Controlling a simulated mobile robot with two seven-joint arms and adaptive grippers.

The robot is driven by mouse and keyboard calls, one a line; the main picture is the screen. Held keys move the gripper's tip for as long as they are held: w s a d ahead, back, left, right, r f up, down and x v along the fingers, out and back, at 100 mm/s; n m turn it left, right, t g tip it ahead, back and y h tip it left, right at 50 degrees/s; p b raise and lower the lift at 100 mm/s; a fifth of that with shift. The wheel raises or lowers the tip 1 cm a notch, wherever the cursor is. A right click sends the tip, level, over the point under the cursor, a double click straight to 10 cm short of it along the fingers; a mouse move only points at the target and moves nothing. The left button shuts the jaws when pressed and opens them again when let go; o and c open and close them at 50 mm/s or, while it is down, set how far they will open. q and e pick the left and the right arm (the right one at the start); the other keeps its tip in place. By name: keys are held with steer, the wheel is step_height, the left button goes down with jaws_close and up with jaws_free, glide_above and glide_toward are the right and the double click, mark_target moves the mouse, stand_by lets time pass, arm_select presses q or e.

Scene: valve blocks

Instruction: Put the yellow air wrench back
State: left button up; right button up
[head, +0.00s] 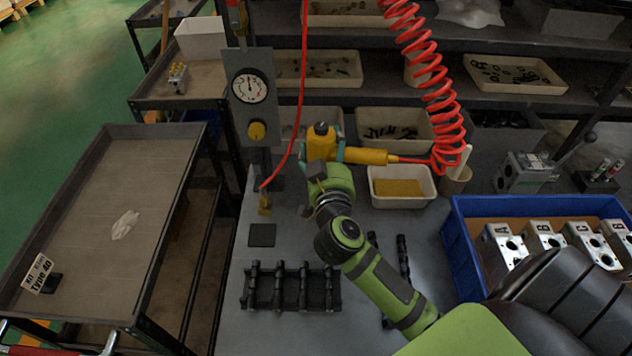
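The yellow air wrench (366,156) is held up in front of the back shelves, lying roughly level in the picture. Its dark-tipped head points left, and a coiled red hose (432,85) joins its right end. My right gripper (324,150), on the green arm from the lower right, has its teal fingertips on either side of the wrench's body and appears shut on it. The gripper hides part of the wrench's underside. My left gripper is not in view. I cannot tell which place is the wrench's holder.
A gauge panel (238,105) with a yellow knob stands left of the wrench. A thin red hose (303,80) hangs close by. Below are a black rack (290,303) and dark pad (262,235). A blue crate (458,250) of valve blocks stands right. The left bench (100,220) is mostly clear.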

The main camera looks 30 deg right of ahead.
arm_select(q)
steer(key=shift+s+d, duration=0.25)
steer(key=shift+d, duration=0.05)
arm_select(e)
steer(key=w+d+f+m+g+h, duration=0.1)
steer(key=w+d+m+g+h, duration=0.2)
steer(key=w+d+m+h, duration=0.1)
steer(key=shift+w+d+f+g+h, duration=0.3)
steer(key=shift+w+d+h, duration=0.3)
steer(key=shift+w+d, duration=0.95)
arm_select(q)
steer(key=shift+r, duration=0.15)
arm_select(e)
steer(key=shift+s+d, duration=0.15)
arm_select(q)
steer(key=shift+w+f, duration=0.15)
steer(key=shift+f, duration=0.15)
arm_select(e)
steer(key=shift+f, duration=2.4)
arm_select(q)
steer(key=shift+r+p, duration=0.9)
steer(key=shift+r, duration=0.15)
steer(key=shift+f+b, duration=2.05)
arm_select(e)
step_height(320, 180, down, 7)
